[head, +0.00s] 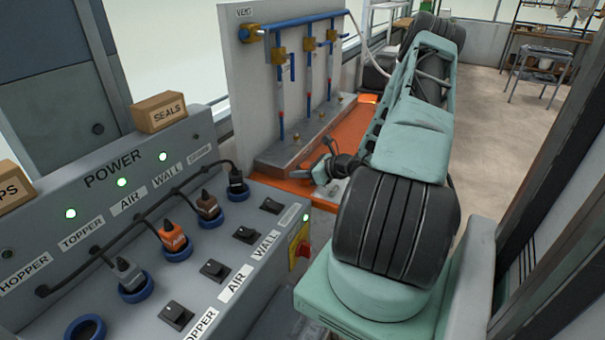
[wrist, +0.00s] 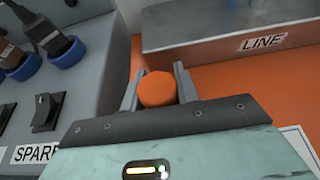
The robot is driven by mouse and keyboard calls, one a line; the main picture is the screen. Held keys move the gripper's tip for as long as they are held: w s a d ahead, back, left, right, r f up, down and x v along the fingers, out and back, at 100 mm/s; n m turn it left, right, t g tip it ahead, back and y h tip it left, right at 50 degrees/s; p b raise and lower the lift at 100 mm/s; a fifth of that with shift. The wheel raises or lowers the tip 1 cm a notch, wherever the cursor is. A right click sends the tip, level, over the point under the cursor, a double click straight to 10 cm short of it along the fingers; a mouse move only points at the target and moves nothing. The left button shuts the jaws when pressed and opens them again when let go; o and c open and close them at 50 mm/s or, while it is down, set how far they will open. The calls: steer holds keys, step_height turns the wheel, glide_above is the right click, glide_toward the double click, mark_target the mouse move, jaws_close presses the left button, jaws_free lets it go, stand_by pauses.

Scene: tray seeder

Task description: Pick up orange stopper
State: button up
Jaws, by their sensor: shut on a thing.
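The orange stopper (wrist: 158,89) is a rounded orange piece in the wrist view. It sits between the two grey fingers of my gripper (wrist: 158,88), which are shut on it. I cannot tell whether the stopper touches the surface.
A grey power panel (head: 95,195) with plugs, blue sockets and switches stands at the left. A metal block labelled LINE (wrist: 225,38) lies close ahead. Upright blue pipes (head: 308,85) rise behind the bench. Boxes labelled SEALS (head: 160,112) and another stand on the panel.

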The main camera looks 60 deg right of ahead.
step_height(320, 180, up, 10)
steer(key=shift+f+b, duration=0.1)
steer(key=shift+b, duration=0.5)
stand_by(0.9)
